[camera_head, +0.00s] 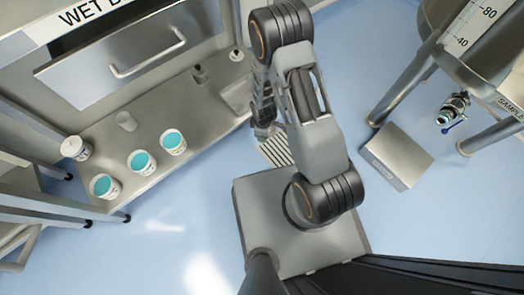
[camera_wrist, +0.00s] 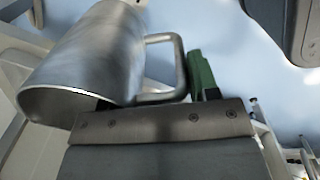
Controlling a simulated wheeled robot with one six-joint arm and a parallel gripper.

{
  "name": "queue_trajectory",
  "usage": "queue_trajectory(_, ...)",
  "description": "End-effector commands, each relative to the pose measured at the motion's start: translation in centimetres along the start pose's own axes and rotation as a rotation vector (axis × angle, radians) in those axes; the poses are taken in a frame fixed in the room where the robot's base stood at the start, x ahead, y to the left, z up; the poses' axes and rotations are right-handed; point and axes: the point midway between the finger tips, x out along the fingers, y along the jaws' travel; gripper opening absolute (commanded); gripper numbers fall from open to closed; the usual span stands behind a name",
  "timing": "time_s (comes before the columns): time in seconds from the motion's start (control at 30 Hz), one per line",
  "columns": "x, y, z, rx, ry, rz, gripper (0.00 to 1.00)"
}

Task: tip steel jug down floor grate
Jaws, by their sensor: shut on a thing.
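The steel jug (camera_wrist: 90,55) fills the upper left of the wrist view, strongly tilted, with its wide round end toward the lower left. Its loop handle (camera_wrist: 178,62) reaches right to my gripper (camera_wrist: 194,80), which is shut on it. One green finger pad shows beside the handle; the other finger is hidden. I cannot tell whether anything is in the jug. The floor grate (camera_head: 275,151) shows in the head view as a pale slotted patch, partly covered by my arm. The jug cannot be made out in the head view, where my arm hides the gripper.
A steel bench (camera_head: 100,132) on the left holds several white tubs with teal contents (camera_head: 142,162). A drawer with a handle (camera_head: 130,55) is above it. A steel box (camera_head: 398,157) and a legged vessel (camera_head: 470,45) with a valve (camera_head: 453,110) stand right. Blue floor lies open at lower left.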

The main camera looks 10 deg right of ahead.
Motion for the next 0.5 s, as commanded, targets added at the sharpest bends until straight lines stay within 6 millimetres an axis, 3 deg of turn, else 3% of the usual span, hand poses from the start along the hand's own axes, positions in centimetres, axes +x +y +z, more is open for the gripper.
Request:
queue_trajectory(0.03, 2.6, -0.3, -0.1, -0.038, 0.002, 0.002, 0.0)
queue_trajectory(0.2, 5.9, -1.1, -0.2, -0.141, 0.006, 0.001, 0.0)
queue_trajectory(0.5, 7.9, -1.7, -0.3, -0.215, 0.009, 0.002, 0.0)
